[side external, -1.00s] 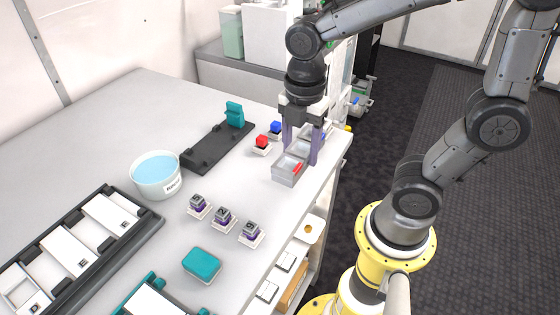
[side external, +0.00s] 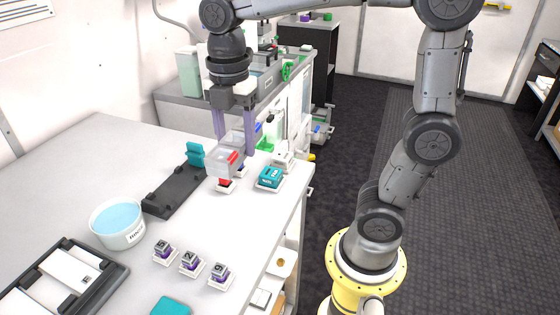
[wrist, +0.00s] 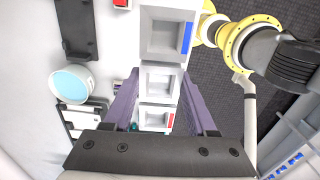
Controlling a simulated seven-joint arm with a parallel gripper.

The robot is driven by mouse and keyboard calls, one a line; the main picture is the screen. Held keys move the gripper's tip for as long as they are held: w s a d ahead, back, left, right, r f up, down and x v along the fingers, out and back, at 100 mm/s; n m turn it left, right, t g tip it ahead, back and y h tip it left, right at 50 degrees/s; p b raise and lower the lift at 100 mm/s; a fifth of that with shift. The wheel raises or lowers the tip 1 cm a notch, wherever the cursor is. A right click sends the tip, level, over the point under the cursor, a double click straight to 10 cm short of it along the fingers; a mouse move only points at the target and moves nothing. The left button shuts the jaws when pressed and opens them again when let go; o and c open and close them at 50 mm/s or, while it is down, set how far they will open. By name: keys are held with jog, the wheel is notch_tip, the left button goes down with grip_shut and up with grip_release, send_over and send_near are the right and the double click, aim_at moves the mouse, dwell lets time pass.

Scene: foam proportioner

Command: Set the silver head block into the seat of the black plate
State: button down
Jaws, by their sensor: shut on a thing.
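The silver head block (side external: 222,162) is a long pale-grey body with square recesses, a red mark and a blue mark. It also shows in the wrist view (wrist: 147,78), running away from me between the fingers. My gripper (side external: 236,148) is shut on it, with a purple finger at each side (wrist: 158,85). The block is held above the table, over small red and blue parts. The black plate (side external: 172,195) is a long dark plate flat on the table, left of the block, with a teal upright at its far end. It shows at upper left in the wrist view (wrist: 77,30). I cannot make out its seat.
A white bowl of blue liquid (side external: 118,225) stands near the plate's front end. Three purple-and-grey cubes (side external: 190,263) sit on white bases in front. A teal box (side external: 270,178) lies to the right near the table edge. A black frame (side external: 105,272) is at lower left.

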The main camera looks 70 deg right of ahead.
jog(key=w, duration=1)
send_near(175, 187)
jog(key=shift+a+f+m, duration=0.1)
jog(key=shift+a+m, duration=0.05)
jog(key=shift+m, duration=0.15)
jog(key=shift+f, duration=2.5)
jog(key=shift+f, duration=0.2)
jog(key=shift+f, duration=0.35)
jog(key=shift+c, duration=0.6)
grip_release()
jog(key=shift+s, duration=0.1)
